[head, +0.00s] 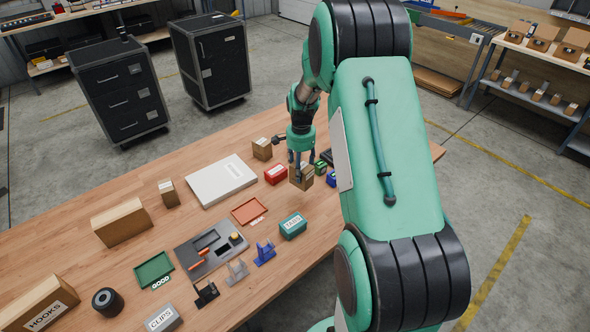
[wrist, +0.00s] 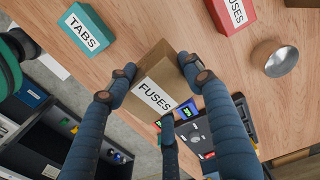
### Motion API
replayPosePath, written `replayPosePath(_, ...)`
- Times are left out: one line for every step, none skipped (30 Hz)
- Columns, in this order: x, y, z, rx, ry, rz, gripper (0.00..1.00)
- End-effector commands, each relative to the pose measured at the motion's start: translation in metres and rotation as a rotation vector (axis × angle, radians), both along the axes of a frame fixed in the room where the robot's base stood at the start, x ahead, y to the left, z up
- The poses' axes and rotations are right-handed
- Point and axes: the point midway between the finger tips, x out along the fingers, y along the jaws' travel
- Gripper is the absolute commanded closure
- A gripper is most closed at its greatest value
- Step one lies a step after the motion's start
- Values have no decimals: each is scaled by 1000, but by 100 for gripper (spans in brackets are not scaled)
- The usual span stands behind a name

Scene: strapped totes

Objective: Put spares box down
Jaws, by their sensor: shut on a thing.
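My gripper (head: 300,166) is shut on a small brown cardboard box (head: 303,179), with fingers on opposite sides of it. In the wrist view the gripper (wrist: 157,76) grips this box (wrist: 144,67), whose white label reads FUSES; I see no spares label. The box is over the right part of the wooden table (head: 224,283). I cannot tell whether its bottom touches the wood.
A white case (head: 221,181) lies farther left. Bare wood shows around the TABS tote.

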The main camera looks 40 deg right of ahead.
Motion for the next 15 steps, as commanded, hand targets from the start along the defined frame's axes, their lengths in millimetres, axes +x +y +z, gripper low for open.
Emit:
replayPosePath(0,0,0,0,0,0,80)
replayPosePath(0,0,0,0,0,0,80)
replayPosePath(0,0,0,0,0,0,80)
replayPosePath(0,0,0,0,0,0,80)
replayPosePath(1,0,0,0,0,0,80)
replayPosePath(1,1,0,0,0,-1,80)
replayPosePath(2,2,0,0,0,-1,80)
replayPosePath(3,3,0,0,0,-2,80)
replayPosePath(5,5,1,0,-1,-4,80)
replayPosePath(7,7,1,0,-1,-6,80)
replayPosePath(10,10,1,0,-1,-8,80)
replayPosePath(13,14,0,0,0,-10,80)
replayPosePath(16,18,-1,1,1,-13,80)
replayPosePath(20,22,-1,1,1,-17,80)
replayPosePath(25,27,-1,1,1,-21,80)
